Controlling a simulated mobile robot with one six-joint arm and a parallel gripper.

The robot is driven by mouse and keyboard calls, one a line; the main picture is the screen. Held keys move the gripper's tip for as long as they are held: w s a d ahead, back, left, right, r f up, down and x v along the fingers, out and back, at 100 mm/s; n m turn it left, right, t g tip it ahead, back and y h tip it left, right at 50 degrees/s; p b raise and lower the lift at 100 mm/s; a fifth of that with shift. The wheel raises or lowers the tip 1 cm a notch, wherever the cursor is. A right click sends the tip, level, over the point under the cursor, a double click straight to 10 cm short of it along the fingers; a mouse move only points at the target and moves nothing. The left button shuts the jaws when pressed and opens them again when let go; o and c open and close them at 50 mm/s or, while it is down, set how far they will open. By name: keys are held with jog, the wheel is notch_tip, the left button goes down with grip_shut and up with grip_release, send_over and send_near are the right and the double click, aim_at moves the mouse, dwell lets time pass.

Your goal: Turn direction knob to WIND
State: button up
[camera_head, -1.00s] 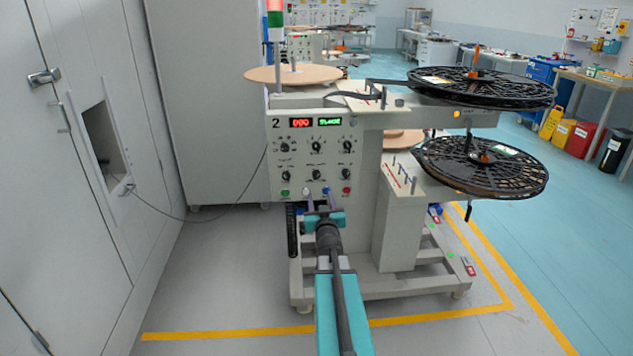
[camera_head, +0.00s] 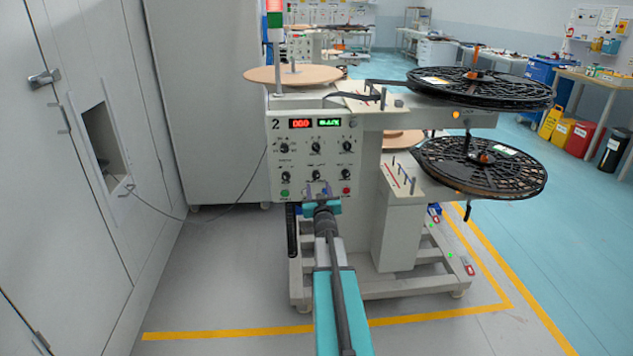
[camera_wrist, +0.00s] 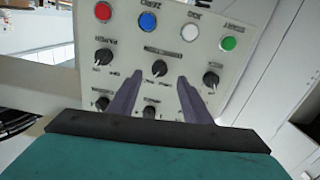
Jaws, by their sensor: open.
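The control panel (camera_head: 275,165) of station 2 carries two rows of black knobs; their labels are too small to read, so I cannot tell which is the direction knob. My gripper (camera_head: 319,186) is open in front of the panel's lower middle. In the wrist view, which shows the panel upside down, its two purple fingers (camera_wrist: 158,82) point at the middle knob (camera_wrist: 158,68) of the row nearest the buttons, one finger to each side. I cannot tell if they touch it. That knob also shows in the head view (camera_head: 316,174). My left finger partly covers the panel.
Red (camera_wrist: 103,11), blue (camera_wrist: 148,22), white (camera_wrist: 190,33) and green (camera_wrist: 228,43) buttons lie close beyond the knobs. Neighbouring knobs (camera_wrist: 103,57) (camera_wrist: 210,79) stand either side. Black reels (camera_head: 480,165) overhang at right. A grey cabinet (camera_head: 205,110) stands at left.

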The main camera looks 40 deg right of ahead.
aim_at(316, 178)
jog(key=shift+p+x, duration=0.3)
jog(key=shift+x, duration=2.8)
jog(key=c, duration=1.1)
